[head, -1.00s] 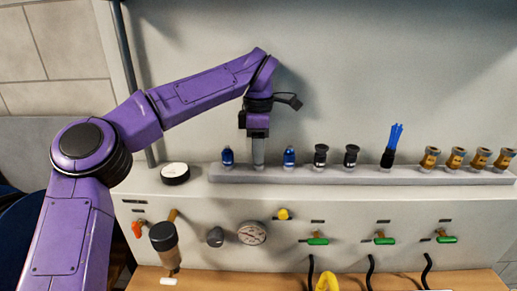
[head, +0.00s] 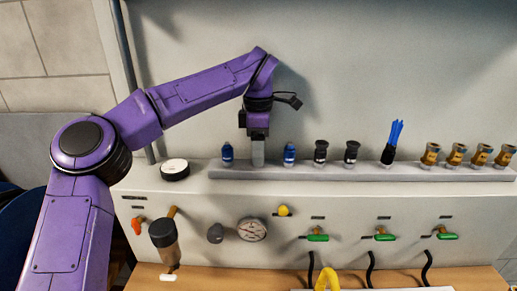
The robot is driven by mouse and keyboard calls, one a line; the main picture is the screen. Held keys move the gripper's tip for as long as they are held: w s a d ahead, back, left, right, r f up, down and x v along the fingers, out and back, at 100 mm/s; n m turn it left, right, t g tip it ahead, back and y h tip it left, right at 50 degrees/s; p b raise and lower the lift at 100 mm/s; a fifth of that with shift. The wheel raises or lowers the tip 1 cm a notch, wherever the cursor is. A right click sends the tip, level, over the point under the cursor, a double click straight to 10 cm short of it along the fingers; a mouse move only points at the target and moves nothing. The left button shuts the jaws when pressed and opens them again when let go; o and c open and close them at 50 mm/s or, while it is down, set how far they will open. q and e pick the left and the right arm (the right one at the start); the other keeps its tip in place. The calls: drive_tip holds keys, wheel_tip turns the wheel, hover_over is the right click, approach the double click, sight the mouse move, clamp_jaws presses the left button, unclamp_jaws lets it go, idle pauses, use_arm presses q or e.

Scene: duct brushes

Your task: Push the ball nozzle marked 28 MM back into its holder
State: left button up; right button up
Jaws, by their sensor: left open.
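A grey rail (head: 400,174) on the ledge carries a row of nozzles. Two blue nozzles stand at its left, one left of my gripper (head: 227,155) and one right of it (head: 289,155). Then come two black ones (head: 320,153) (head: 351,153) and several brass ones (head: 430,154). All look upright. Markings are too small to read, so I cannot tell which is 28 MM. My left gripper (head: 258,160) points down between the blue nozzles, with its grey fingers open at the rail. The fingers hide the spot behind them. My right gripper is out of view.
A black holder with blue bristles (head: 392,145) stands among the nozzles. A round white-topped puck (head: 175,169) sits left of the rail. Below are a gauge (head: 252,229), a yellow knob (head: 284,211) and green valve handles (head: 317,237). The panel above the rail is clear.

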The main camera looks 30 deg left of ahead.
use_arm(q)
wheel_tip(320, 180, up, 10)
drive_tip(key=shift+r+p, duration=0.25)
drive_tip(key=shift+p, duration=0.95)
